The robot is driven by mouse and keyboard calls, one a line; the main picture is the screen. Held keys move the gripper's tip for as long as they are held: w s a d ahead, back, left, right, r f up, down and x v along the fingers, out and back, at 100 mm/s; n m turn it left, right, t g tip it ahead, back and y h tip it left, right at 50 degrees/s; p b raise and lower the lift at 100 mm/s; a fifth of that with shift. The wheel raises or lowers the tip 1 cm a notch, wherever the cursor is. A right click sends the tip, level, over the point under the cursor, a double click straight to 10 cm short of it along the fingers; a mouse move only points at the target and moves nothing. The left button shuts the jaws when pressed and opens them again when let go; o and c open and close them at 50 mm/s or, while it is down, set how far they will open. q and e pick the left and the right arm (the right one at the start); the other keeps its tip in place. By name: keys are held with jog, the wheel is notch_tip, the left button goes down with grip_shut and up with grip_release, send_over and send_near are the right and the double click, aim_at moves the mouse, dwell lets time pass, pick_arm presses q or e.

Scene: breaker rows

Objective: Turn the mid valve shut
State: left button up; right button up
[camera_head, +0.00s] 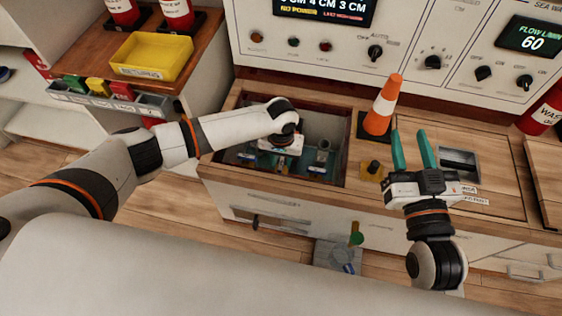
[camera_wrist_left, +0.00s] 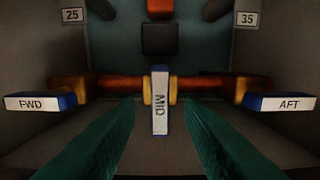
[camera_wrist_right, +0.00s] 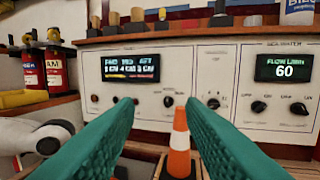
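The mid valve (camera_wrist_left: 160,100) has a white handle labelled MID, standing lengthwise in the left wrist view, across the orange-brown pipe. The FWD handle (camera_wrist_left: 38,102) is at its left and the AFT handle (camera_wrist_left: 281,102) at its right, both lying sideways. My left gripper (camera_wrist_left: 160,112) is open, with a green finger on each side of the MID handle and a gap to each. In the head view my left gripper (camera_head: 283,143) is down in the counter recess, its fingers hidden. My right gripper (camera_head: 412,135) is open and empty above the counter.
An orange and white cone (camera_head: 383,104) stands between the recess and my right gripper. The recess rim (camera_head: 345,150) surrounds my left gripper closely. A yellow bin (camera_head: 152,56) sits on the left shelf. A control panel (camera_head: 410,60) stands behind the counter.

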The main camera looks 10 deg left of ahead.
pick_arm(q)
jog(key=shift+f, duration=0.5)
pick_arm(e)
jog(key=shift+s+a+r+t, duration=0.1)
jog(key=shift+r+t, duration=0.5)
jog(key=shift+r, duration=0.2)
pick_arm(q)
grip_shut()
pick_arm(e)
jog(key=shift+f, duration=0.1)
